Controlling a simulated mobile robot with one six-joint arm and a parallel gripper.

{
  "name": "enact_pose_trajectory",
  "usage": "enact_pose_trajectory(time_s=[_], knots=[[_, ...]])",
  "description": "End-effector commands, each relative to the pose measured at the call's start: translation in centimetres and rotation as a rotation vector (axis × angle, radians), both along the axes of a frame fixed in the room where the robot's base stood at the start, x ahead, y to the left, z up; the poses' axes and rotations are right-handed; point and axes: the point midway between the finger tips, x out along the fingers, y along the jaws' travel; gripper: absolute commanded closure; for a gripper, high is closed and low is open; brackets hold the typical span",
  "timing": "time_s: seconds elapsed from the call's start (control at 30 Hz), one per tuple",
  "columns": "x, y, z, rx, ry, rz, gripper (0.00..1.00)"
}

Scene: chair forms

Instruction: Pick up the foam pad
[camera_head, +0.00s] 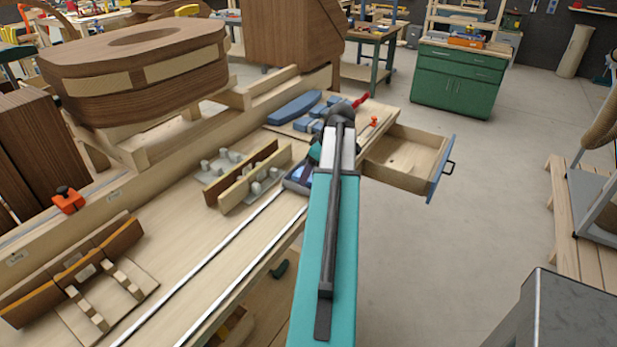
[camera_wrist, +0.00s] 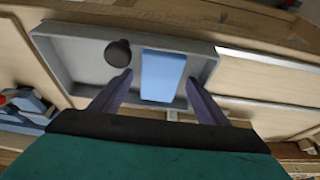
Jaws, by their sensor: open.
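A light blue rectangular block, which looks like the foam pad (camera_wrist: 162,75), lies in a shallow grey tray (camera_wrist: 80,72). My gripper (camera_wrist: 160,78) is open, with one purple finger on each side of the pad in the wrist view. No grip on it shows, and I cannot tell how far the fingertips are above the tray. In the head view the tray (camera_head: 290,184) shows at the workbench's edge, partly behind my arm, with a bit of blue in it.
A dark round knob-like thing (camera_wrist: 118,53) stands in the tray, left of the pad. Wooden forms (camera_head: 240,178) and metal rails (camera_head: 240,255) lie on the bench (camera_head: 185,240). Blue pieces (camera_head: 295,107) lie behind the tray. An open drawer (camera_head: 405,160) juts out at the right.

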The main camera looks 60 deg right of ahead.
Motion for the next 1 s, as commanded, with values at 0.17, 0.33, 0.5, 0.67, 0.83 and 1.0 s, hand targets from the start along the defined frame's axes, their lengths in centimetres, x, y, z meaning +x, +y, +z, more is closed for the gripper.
enact_pose_trajectory(time_s=[0.17,0.33,0.5,0.67,0.83,1.0], knots=[[0.03,0.01,-0.08,0.0,0.0,0.0,0.31],[0.05,0.02,-0.06,0.0,0.0,0.001,0.31],[0.05,0.02,-0.04,0.0,0.0,0.001,0.31],[0.06,0.03,-0.04,0.0,0.0,0.001,0.52],[0.07,0.03,-0.04,0.0,0.0,0.001,0.75],[0.07,0.04,-0.04,0.0,0.0,0.001,0.75]])
